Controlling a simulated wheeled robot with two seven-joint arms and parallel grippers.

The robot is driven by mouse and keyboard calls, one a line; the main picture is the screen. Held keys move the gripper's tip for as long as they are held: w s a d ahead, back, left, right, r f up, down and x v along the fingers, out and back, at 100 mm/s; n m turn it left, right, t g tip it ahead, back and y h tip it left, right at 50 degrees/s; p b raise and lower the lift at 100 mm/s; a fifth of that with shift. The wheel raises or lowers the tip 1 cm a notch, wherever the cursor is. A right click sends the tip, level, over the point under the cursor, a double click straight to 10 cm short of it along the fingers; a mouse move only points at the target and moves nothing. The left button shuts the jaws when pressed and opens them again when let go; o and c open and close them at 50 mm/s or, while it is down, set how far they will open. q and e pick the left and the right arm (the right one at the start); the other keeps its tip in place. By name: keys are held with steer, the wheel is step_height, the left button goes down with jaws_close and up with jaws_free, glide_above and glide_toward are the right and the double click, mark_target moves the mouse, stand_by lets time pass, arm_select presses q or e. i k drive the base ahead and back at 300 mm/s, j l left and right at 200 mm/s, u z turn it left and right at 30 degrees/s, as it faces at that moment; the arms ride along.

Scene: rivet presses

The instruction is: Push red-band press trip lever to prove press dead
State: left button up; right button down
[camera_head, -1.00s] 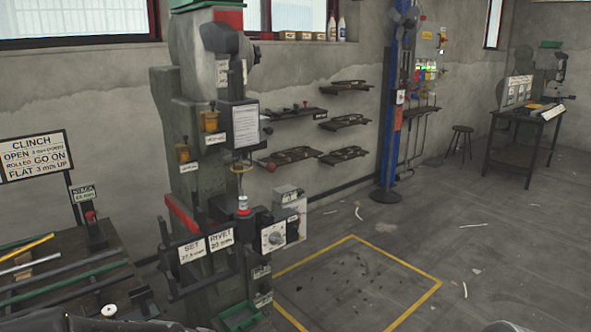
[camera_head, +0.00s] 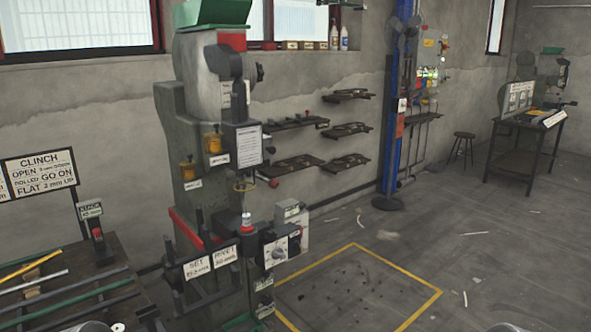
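The red-band press (camera_head: 205,105) is a tall grey-green machine left of centre, with a red band (camera_head: 232,42) near its top. More red shows lower on its left side. A lever with a red ball knob (camera_head: 273,183) sticks out at the right of the press head, above the post; it looks like the trip lever. Its arm is thin and partly hidden. Neither gripper is in view. Only small grey shapes, probably parts of my arms, show at the bottom edge, well apart from the press.
A bench (camera_head: 110,265) with coloured rods and a clinch sign (camera_head: 40,172) stand left. Yellow tape (camera_head: 400,265) marks the floor; beyond are a blue column (camera_head: 392,130), stool and dark table. The right floor is open.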

mark_target(273, 183)
steer(key=i+l+u, duration=0.1)
steer(key=i+l, duration=0.25)
steer(key=i+l+u, duration=0.1)
steer(key=i+l, duration=0.25)
steer(key=i+l+u, duration=0.1)
steer(key=i+l, duration=0.3)
steer(key=i+l+u, duration=0.1)
steer(key=i+l, duration=0.35)
steer(key=i+l+u, duration=0.1)
steer(key=i+l, duration=0.25)
steer(key=i+l+u, duration=0.1)
steer(key=i+l, duration=0.25)
steer(key=l, duration=0.25)
steer(key=i+l+u, duration=0.1)
steer(key=i+l, duration=0.2)
steer(key=l, duration=0.2)
